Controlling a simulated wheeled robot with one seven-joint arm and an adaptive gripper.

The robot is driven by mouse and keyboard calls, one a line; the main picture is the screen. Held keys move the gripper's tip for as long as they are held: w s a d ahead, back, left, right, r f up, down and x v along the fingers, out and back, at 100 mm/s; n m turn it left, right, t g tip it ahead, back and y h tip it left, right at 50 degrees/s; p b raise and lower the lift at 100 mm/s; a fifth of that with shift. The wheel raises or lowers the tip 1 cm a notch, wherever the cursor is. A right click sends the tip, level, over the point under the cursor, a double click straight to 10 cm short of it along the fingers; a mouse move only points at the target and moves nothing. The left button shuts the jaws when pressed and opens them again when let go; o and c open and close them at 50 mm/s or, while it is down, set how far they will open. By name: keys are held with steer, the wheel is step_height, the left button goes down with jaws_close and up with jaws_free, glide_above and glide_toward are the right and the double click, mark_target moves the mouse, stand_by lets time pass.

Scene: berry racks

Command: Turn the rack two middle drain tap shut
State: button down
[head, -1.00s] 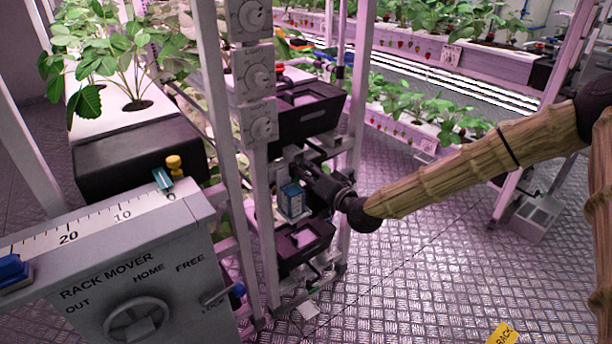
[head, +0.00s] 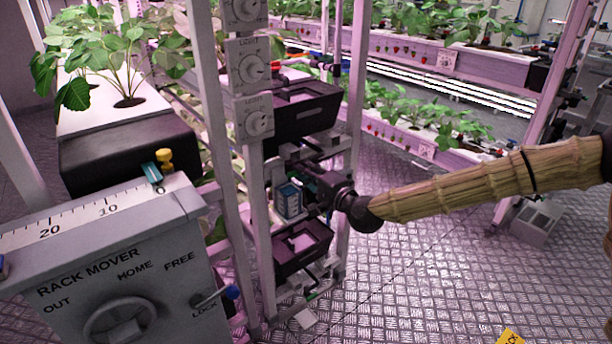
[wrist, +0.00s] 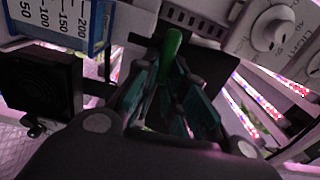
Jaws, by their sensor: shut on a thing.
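The drain tap's green handle (wrist: 171,48) shows in the wrist view, upright between my gripper's teal-lined fingers. My gripper (wrist: 174,80) is closed around its lower part. The tap body is hidden behind the fingers. In the head view my gripper (head: 312,178) reaches into the rack from the right, at middle height between two black trays, and hides the tap there. A blue-and-white graduated container (head: 291,198) is just left of and below the gripper. It also shows at the upper left of the wrist view (wrist: 68,22).
The upper black tray (head: 300,122) and lower black tray (head: 300,255) sit close above and below. White dial boxes (head: 254,68) line the rack post. The rack mover panel (head: 165,235) stands at front left.

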steer(key=shift+f+m, duration=0.15)
steer(key=shift+m, duration=0.15)
stand_by(0.4)
steer(key=c, duration=1.5)
jaws_free()
steer(key=shift+s+d, duration=0.1)
steer(key=shift+d, duration=0.05)
steer(key=v, duration=1.1)
steer(key=shift+s+d, duration=0.2)
steer(key=shift+s, duration=0.1)
